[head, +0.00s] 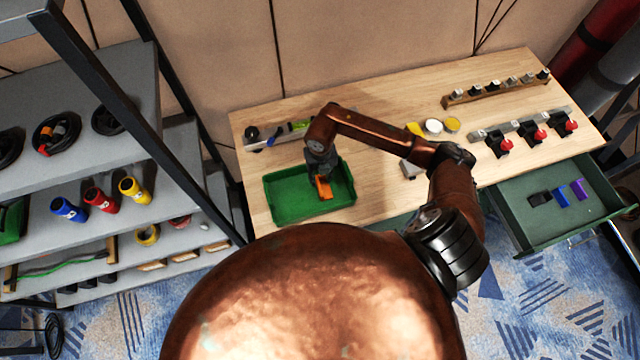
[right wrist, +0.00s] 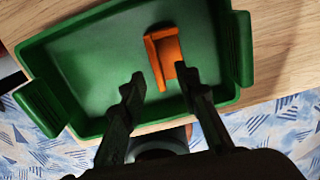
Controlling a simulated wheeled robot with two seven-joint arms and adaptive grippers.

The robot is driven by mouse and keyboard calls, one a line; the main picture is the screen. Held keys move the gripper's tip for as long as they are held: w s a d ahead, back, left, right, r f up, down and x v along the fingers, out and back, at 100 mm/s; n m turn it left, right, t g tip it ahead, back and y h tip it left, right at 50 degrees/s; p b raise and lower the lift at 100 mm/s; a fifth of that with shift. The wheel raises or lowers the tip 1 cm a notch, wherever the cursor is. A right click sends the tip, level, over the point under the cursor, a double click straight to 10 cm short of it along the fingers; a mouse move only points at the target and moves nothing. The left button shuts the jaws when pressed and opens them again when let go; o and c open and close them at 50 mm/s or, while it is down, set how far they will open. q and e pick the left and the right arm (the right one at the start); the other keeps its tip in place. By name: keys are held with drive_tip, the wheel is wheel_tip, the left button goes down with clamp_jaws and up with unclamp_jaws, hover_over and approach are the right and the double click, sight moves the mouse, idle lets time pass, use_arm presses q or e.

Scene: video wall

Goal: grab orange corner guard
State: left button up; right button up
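The orange corner guard (head: 323,188) lies in the green tray (head: 286,208) on the wooden table. In the right wrist view the guard (right wrist: 163,56) is an L-shaped piece on the floor of the tray (right wrist: 92,62), near its right side. My right gripper (head: 322,170) is above the tray, over the guard. In the wrist view its two fingers (right wrist: 160,82) are spread, with nothing between the fingertips; the guard lies just beyond them. My left gripper is not in view.
A level (head: 285,135) lies behind the tray. Red-and-black clamps (head: 534,133) and a wooden rack (head: 495,92) stand at the table's right. An open drawer (head: 530,222) holds several small blocks. A grey shelf (head: 100,200) stands left of the table.

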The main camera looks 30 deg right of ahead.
sight(319, 185)
drive_tip(key=f, duration=0.3)
drive_tip(key=f+p, duration=0.1)
drive_tip(key=f, duration=0.2)
drive_tip(key=shift+w+a+f, duration=0.2)
drive_tip(key=shift+f, duration=0.2)
clamp_jaws()
